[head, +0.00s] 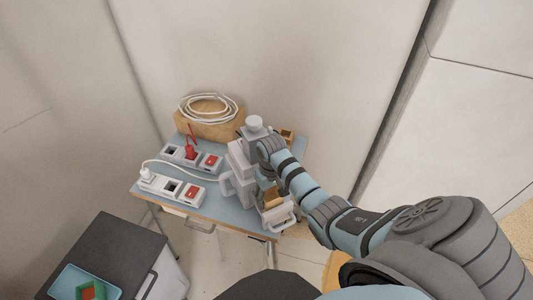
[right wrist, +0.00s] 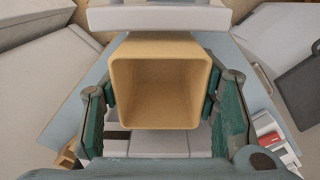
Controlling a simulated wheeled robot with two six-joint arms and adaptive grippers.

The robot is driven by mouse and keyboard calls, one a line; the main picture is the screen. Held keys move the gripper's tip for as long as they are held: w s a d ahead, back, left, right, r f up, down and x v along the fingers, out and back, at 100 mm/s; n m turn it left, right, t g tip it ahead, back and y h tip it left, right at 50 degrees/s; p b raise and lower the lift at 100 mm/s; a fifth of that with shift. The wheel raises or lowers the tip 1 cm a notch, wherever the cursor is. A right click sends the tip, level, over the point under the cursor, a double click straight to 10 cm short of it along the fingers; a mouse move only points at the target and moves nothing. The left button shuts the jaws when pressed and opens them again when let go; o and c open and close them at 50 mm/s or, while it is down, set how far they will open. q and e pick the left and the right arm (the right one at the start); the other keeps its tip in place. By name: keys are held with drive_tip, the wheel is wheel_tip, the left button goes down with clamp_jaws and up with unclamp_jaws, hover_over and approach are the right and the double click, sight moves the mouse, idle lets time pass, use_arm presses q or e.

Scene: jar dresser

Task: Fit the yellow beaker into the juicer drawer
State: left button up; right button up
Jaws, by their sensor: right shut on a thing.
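The yellow beaker (head: 270,199) is a square, open-topped cup. My right gripper (head: 265,184) is shut on it, and its fingers lie on both sides of it in the right wrist view (right wrist: 162,110). There the open mouth of the beaker (right wrist: 160,85) faces the camera and the inside looks empty. The pale grey juicer (head: 238,168) stands on the blue table. The white drawer front (head: 279,218) with its handle is right beside the beaker, and shows at the top of the wrist view (right wrist: 160,16). I cannot tell how deep the beaker sits in the drawer. My left gripper is out of view.
Two power strips (head: 172,188) (head: 192,157) with red switches lie on the left of the blue table (head: 222,207). A wooden block (head: 208,124) with a coiled cable stands at the back. A dark-topped cabinet (head: 110,250) with a blue tray is at the lower left.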

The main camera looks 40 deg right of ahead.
wheel_tip(320, 180, down, 4)
drive_tip(key=b, duration=0.3)
drive_tip(key=shift+r, duration=0.35)
drive_tip(key=shift+c, duration=0.4)
drive_tip(key=shift+f, duration=0.15)
drive_tip(key=o, duration=1.2)
wheel_tip(320, 180, up, 12)
drive_tip(key=shift+r+p, duration=0.25)
drive_tip(key=shift+p, duration=0.95)
